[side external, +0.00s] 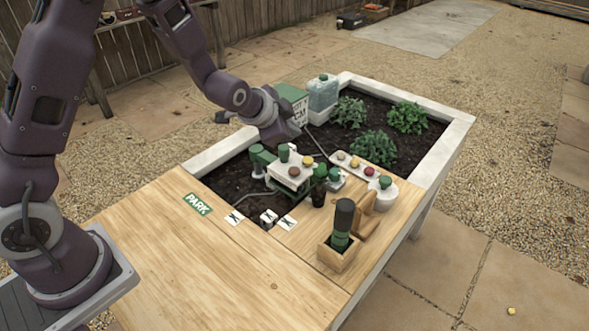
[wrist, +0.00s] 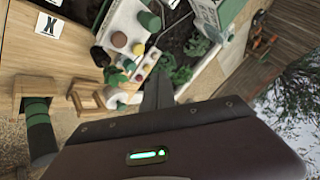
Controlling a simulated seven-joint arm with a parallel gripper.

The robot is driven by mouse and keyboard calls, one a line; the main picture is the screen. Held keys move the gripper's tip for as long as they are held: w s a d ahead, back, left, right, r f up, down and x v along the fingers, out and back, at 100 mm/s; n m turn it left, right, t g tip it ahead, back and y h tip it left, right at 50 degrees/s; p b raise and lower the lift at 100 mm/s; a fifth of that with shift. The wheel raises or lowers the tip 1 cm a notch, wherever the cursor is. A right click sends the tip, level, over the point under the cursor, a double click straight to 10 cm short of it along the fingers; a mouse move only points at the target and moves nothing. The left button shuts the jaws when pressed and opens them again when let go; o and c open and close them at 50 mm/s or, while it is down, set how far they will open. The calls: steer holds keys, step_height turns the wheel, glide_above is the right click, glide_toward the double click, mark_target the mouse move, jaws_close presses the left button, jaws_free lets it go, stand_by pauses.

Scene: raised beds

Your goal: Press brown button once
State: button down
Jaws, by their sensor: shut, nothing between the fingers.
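The brown button (side external: 294,171) is a round cap on top of a white box (side external: 283,180), with a yellow button (side external: 307,160) and a green cylinder (side external: 284,153) beside it. In the wrist view the brown button (wrist: 119,39) is left of the yellow one (wrist: 138,49), up and left of my fingertips. My gripper (side external: 280,130) is above and behind the box in the side view, apart from the button. In the wrist view my gripper (wrist: 157,78) has its dark fingers together and empty. Its fingertips are hard to make out in the side view.
A pale strip (side external: 350,162) with several coloured knobs lies right of the box. A wooden holder (side external: 338,258) with a dark green-banded bottle stands in front. A labelled green-and-white box (side external: 296,105) and leafy plants (side external: 375,148) are behind. The front tabletop is mostly clear.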

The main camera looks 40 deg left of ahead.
mark_target(292, 172)
steer(key=shift+f, duration=0.1)
steer(key=shift+f, duration=4.3)
steer(key=shift+f, duration=0.1)
steer(key=shift+f, duration=0.3)
steer(key=shift+f, duration=0.6)
steer(key=shift+r, duration=1)
steer(key=shift+r, duration=2.5)
